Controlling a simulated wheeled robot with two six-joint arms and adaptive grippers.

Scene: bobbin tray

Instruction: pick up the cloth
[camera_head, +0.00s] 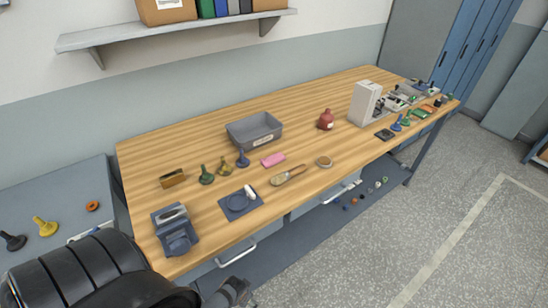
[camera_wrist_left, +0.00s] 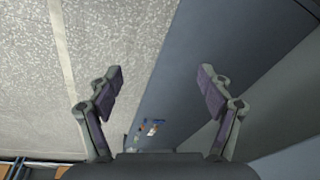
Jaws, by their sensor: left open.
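A small pink piece (camera_head: 272,160), which looks like a folded cloth, lies flat on the wooden table. It lies right of a blue bobbin-like piece and in front of the grey tray. It is too small to tell its material for certain. My left gripper (camera_wrist_left: 160,82) is open and empty in the left wrist view, with its fingers wide apart over the floor and a dark blue surface. In the head view my left arm is at the bottom left, in front of the table, well apart from the pink piece. My right gripper is not in view.
A grey machine (camera_head: 364,103) stands farther right. A shelf (camera_head: 180,32) hangs behind.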

